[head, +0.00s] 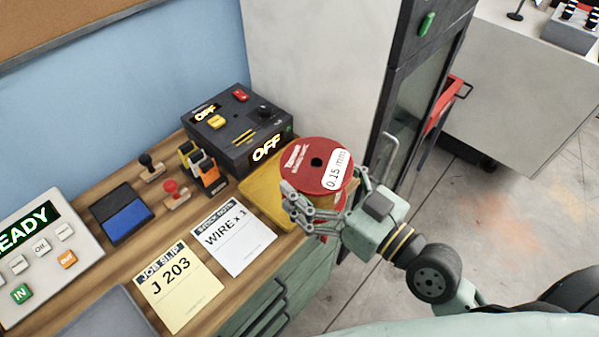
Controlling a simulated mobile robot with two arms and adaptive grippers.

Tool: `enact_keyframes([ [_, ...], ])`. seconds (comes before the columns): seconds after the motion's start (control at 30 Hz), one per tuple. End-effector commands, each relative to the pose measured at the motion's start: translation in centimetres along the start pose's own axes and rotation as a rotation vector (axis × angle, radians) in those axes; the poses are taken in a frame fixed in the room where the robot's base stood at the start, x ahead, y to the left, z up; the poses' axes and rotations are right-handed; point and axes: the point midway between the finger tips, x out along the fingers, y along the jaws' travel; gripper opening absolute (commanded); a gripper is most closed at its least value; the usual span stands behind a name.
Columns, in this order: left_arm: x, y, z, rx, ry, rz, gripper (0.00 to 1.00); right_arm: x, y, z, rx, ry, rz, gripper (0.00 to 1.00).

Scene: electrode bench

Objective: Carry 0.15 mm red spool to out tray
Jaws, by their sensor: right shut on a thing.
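The red spool (305,172), with a white label reading 0.15 mm, is in my right gripper (312,212), at the bench's right end. The gripper is shut on it, its fingers around the spool's side below the red top face. The spool is upright or nearly so and overlaps a yellow tray (252,193) in the picture. I cannot tell whether it touches the tray. No out tray label is readable; a grey tray-like surface (105,318) shows at the lower left. My left gripper is not in view.
A black box (236,128) reading OFF stands behind the spool. Stamps (172,193), a blue pad (122,215), a white slip (235,238), a yellow job slip (178,290) and a READY panel (45,255) lie leftward. A dark-framed cabinet (405,90) stands to the right.

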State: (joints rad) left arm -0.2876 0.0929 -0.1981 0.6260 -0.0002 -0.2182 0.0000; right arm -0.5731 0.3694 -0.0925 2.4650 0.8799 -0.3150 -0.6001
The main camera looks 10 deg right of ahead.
Motion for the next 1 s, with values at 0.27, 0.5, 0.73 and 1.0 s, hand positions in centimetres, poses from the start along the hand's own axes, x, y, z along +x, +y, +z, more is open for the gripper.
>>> enact_keyframes([
  [0.27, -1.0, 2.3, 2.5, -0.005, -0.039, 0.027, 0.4, 4.5, 0.9, 1.1, -0.002, 0.029, 0.006, 0.23],
  [0.5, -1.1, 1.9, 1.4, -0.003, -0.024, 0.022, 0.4, 8.2, 1.6, 3.5, -0.001, 0.028, 0.005, 0.23],
  [0.73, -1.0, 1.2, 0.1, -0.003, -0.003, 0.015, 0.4, 10.4, 1.9, 4.8, -0.003, 0.028, 0.006, 0.23],
  [1.0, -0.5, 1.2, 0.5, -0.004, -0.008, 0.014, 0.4, 10.8, 2.0, 6.3, -0.004, 0.025, 0.004, 0.23],
])
